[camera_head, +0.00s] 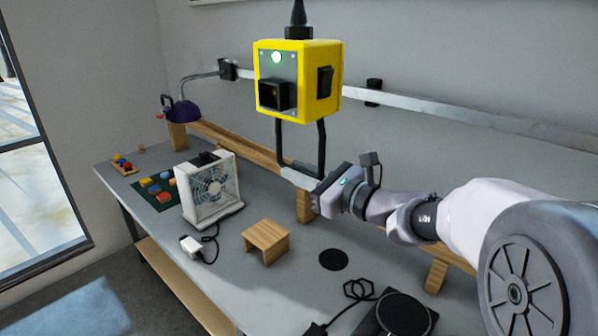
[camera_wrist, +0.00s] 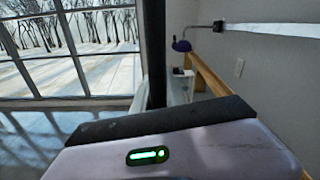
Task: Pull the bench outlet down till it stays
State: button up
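The bench outlet is a yellow box (camera_head: 322,88) with a lit green light, a dark socket and a black switch, hanging from a black fitting above the bench. A black U-shaped handle (camera_head: 322,145) hangs from its underside. My gripper (camera_head: 298,178) is at the bottom of this handle, reaching in from the right. Its pale fingertip part overlaps the handle's low end and hides it. I cannot tell whether the fingers are closed around it. In the wrist view a dark upright bar (camera_wrist: 156,50), likely a handle leg, stands just beyond the gripper body; the fingers are hidden.
Below is a grey bench (camera_head: 215,262) with a white fan (camera_head: 212,190), a small wooden stand (camera_head: 266,240), a black disc (camera_head: 333,260) and a round dark plate (camera_head: 403,313). A metal rail (camera_head: 450,108) runs along the wall. A purple lamp (camera_head: 183,112) is at the left.

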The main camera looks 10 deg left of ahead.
jog(key=shift+o, duration=1.4)
jog(key=shift+a, duration=0.15)
jog(key=p+v, duration=0.2)
jog(key=v, duration=1.5)
jog(key=shift+s+d+p, duration=0.2)
jog(key=shift+d+p, duration=0.05)
jog(key=shift+p, duration=0.1)
